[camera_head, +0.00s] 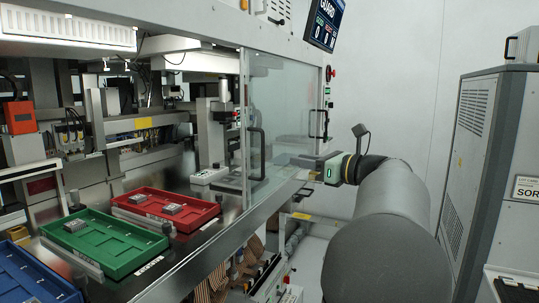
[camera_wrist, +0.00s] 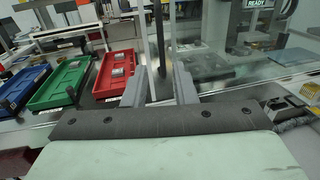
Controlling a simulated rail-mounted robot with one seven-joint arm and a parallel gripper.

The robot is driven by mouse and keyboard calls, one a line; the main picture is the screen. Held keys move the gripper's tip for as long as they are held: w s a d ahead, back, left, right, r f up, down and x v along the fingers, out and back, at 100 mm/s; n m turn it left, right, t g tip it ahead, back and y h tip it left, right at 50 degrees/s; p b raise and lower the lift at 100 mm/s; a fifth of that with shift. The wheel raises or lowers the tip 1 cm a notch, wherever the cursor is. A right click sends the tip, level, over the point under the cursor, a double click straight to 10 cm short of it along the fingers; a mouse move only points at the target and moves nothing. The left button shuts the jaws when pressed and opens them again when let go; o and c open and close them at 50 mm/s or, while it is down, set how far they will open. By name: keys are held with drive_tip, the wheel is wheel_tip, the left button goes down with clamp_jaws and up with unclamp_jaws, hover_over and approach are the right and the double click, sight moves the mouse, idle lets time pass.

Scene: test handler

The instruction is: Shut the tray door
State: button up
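The tray door looks like a clear glass panel (camera_head: 285,95) with a pale frame and a dark vertical handle (camera_head: 256,153) near its left edge. It stands at the right of the tray bay, and the bay's left part is uncovered. My gripper (camera_head: 299,161) is right of that handle in the head view, pointing left. In the wrist view, my gripper (camera_wrist: 158,88) has its two grey fingers apart with nothing held between them. A dark upright bar (camera_wrist: 159,38), seemingly the handle, shows beyond the gap. I cannot tell its distance from the fingertips.
A blue tray (camera_head: 60,279), a green tray (camera_head: 122,272) and a red tray (camera_head: 163,195) lie on the metal deck; the green and red ones hold small grey parts. A second dark handle (camera_head: 325,124) is farther right. A grey cabinet (camera_head: 490,150) stands at far right.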

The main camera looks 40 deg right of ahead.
drive_tip(key=p, duration=0.2)
hover_over(263, 175)
drive_tip(key=shift+w+d, duration=0.15)
drive_tip(key=shift+w, duration=0.1)
clamp_jaws()
